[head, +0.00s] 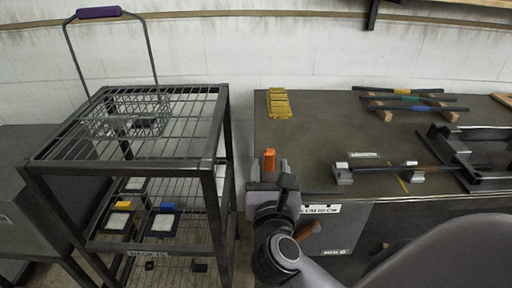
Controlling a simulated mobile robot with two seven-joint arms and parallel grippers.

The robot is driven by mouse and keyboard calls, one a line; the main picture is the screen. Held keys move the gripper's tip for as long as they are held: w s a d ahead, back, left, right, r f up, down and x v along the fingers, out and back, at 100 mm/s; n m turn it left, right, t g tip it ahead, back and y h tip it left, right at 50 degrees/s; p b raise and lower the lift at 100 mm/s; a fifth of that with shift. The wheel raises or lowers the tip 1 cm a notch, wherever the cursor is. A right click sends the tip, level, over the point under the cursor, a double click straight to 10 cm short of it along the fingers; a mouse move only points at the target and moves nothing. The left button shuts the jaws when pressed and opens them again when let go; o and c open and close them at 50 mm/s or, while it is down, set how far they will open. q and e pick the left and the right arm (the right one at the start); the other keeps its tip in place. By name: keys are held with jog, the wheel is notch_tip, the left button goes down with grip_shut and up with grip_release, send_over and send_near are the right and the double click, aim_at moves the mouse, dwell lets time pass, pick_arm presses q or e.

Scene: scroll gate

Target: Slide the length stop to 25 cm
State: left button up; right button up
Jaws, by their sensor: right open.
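A thin dark rail (385,170) lies along the front of the grey bench, between a grey block (343,174) at its left end and another grey block (413,174) further right. A yellow strip (403,185) lies beside the right block. I cannot tell which part is the length stop, and no scale numbers are readable. My right gripper (277,164) is open at the bench's front left corner, left of the rail and apart from it. An orange piece (269,157) shows at it; I cannot tell whether it is a finger. My left gripper is not in view.
A wire rack (222,140) with a purple-handled basket (125,115) stands at left. A yellow stack (279,104) and several rods on wooden rests (448,116) lie at the bench's back. A black frame (460,155) stands at right. The bench middle (330,125) is clear.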

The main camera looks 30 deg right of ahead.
aim_at(269, 150)
jog(key=shift+p+x, duration=0.5)
jog(key=shift+x, duration=3)
